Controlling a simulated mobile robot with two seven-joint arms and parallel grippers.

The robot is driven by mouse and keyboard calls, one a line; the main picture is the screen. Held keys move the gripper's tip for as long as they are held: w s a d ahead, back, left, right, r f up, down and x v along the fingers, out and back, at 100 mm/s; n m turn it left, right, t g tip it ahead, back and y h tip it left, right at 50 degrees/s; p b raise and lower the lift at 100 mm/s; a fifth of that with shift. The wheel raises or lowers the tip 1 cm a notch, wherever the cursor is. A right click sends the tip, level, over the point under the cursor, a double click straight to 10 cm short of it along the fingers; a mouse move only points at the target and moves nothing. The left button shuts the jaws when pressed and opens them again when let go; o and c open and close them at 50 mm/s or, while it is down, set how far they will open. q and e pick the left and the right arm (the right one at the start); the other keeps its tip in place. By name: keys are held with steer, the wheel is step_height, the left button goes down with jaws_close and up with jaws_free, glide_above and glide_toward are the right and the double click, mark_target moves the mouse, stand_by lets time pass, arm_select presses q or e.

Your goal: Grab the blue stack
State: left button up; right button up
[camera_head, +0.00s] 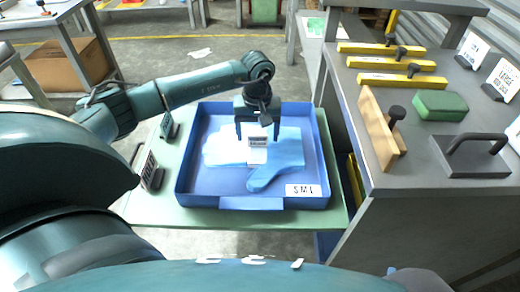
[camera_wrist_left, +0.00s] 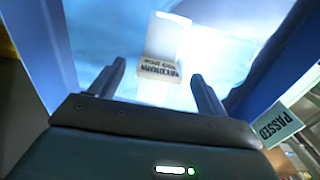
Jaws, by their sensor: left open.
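The blue stack (camera_head: 285,153) is a pile of light blue, glove-shaped film lying in a blue tray (camera_head: 200,198). A white band with a printed label (camera_head: 258,141) is on the stack, and the label also shows in the left wrist view (camera_wrist_left: 160,68). My left gripper (camera_head: 257,138) is above the stack, pointing down, with its fingers apart on either side of the label. In the left wrist view my left gripper (camera_wrist_left: 160,85) is open and empty. Whether the fingertips touch the stack I cannot tell. My right gripper is not in view.
The tray stands on a green table (camera_head: 150,210); its walls surround the stack. A sign reading PASSED (camera_wrist_left: 275,125) is beside the tray. On the right, a grey bench (camera_head: 420,200) carries yellow bars (camera_head: 400,80), a wooden block (camera_head: 380,125) and a green block (camera_head: 440,104).

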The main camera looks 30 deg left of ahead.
arm_select(q)
step_height(320, 180, down, 2)
steer(key=shift+f, duration=0.1)
steer(key=c, duration=1.1)
